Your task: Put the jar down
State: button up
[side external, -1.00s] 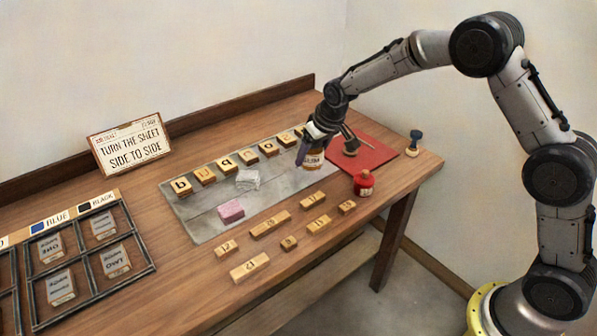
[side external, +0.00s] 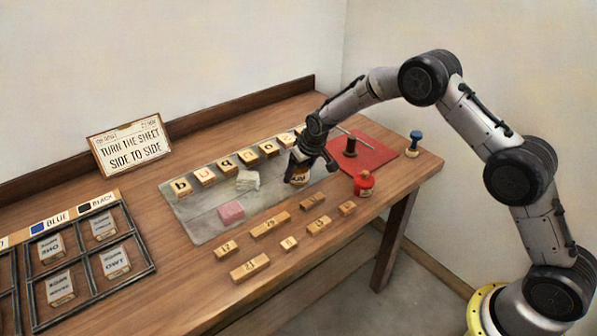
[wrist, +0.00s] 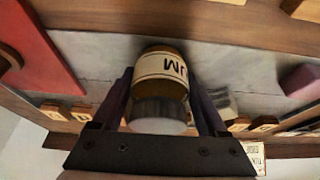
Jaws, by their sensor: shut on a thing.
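The jar (wrist: 163,75) is amber with a cream label and a pale grey lid. In the wrist view it sits between the two fingers of my gripper (wrist: 165,100), which is shut on it. In the side view the jar (side external: 297,176) is at the right part of the grey sheet (side external: 200,228), under my gripper (side external: 303,163). It looks upright and low over the sheet. I cannot tell whether its base touches the sheet.
Letter blocks (side external: 205,175) line the sheet's back edge. A red mat (side external: 375,155), a red bottle (side external: 364,184) and a blue-handled stamp (side external: 414,143) are at right. Numbered blocks (side external: 270,224) lie in front.

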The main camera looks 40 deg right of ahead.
jog(key=shift+f, duration=0.1)
jog(key=o, duration=1.5)
jog(key=shift+o, duration=0.2)
jog(key=s+f+v, duration=0.1)
jog(key=s+v, duration=0.1)
jog(key=v, duration=1.9)
jog(key=s+d+r, duration=0.1)
jog(key=s+r, duration=0.7)
jog(key=s, duration=0.4)
jog(key=s+d+f+t, duration=0.1)
jog(key=s, duration=2.1)
jog(key=shift+s+f, duration=0.25)
